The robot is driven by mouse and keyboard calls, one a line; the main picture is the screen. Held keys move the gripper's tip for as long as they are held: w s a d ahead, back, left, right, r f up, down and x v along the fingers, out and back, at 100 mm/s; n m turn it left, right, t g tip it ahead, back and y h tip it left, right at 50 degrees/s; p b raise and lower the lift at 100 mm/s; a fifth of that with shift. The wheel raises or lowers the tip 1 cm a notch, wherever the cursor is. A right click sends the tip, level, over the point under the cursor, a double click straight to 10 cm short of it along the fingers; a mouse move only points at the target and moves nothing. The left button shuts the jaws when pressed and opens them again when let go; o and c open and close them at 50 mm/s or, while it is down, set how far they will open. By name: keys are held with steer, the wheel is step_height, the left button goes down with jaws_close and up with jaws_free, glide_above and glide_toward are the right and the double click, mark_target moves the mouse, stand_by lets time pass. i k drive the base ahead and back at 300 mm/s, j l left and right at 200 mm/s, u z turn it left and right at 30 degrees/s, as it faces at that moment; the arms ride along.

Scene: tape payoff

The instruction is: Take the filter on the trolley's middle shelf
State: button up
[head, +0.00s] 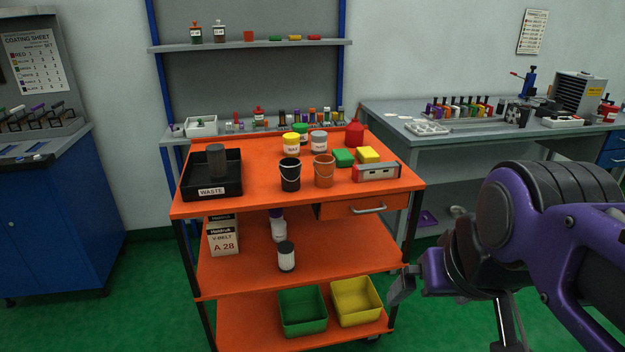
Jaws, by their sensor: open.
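On the middle shelf (240,276) of the orange trolley, a short white cylinder with a dark cap (286,257) stands upright near the front; it looks like the filter. A white bottle with a purple top (279,232) stands behind it, its upper part close under the top shelf. A V-belt box (223,240) stands to its left. My gripper (402,286) is at the trolley's right side, right of the filter and clear of it. It is open, with nothing visible in it; my wrist partly hides it.
The trolley's top (250,198) holds a black waste tray (212,191), buckets, tins and sponges. A drawer (365,207) hangs over the middle shelf's right part. Green (302,312) and yellow bins (356,301) sit below. The middle shelf is bare right of the filter.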

mark_target(285, 248)
steer(key=i+j+u, duration=0.2)
steer(key=j, duration=0.3)
steer(key=i+j+u, duration=0.15)
steer(key=i+j, duration=0.25)
